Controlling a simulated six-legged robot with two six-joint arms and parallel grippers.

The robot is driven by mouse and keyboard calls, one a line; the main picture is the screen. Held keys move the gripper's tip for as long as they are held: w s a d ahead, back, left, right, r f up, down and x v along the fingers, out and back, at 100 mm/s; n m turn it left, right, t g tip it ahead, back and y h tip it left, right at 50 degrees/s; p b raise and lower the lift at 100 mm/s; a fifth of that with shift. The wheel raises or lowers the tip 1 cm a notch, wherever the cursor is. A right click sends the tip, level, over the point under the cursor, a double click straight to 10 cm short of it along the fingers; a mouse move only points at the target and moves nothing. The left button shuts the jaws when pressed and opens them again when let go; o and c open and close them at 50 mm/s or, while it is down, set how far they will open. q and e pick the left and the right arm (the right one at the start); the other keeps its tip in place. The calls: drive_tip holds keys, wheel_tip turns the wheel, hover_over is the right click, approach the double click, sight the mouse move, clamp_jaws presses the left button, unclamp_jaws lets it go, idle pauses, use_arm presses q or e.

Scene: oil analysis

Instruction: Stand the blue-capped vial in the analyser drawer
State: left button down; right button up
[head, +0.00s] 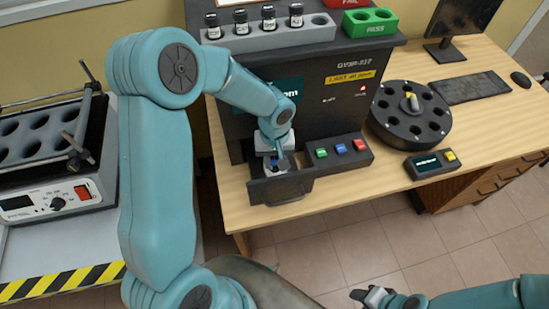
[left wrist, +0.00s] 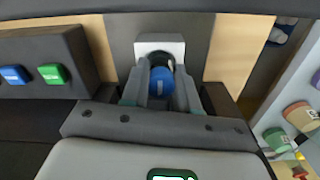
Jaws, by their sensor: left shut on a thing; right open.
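The blue-capped vial (left wrist: 161,82) is between the fingers of my left gripper (left wrist: 160,92), its blue cap towards the left wrist camera. A white block (left wrist: 160,44) shows just beyond the cap; the vial's lower part is hidden. In the head view my left gripper (head: 273,161) points down into the open analyser drawer (head: 288,190), at the front of the dark analyser (head: 320,85). Whether the vial touches the drawer floor cannot be told. My right gripper (head: 374,296) is open and empty at the bottom of the head view, away from the table.
A panel with green, blue and red buttons (head: 338,150) stands just right of the drawer. A round black carousel (head: 410,112), a small display box (head: 431,164) and a keyboard (head: 470,88) are further right. A rack of black-capped vials (head: 265,36) sits on the analyser.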

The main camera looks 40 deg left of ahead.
sight(274, 158)
use_arm(q)
drive_tip(key=c, duration=0.8)
unclamp_jaws()
drive_tip(key=shift+f, duration=0.1)
drive_tip(key=shift+c, duration=0.2)
drive_tip(key=shift+r+p, duration=0.25)
drive_tip(key=shift+p, duration=0.05)
wheel_tip(274, 158, up, 12)
drive_tip(key=shift+w+f, duration=0.1)
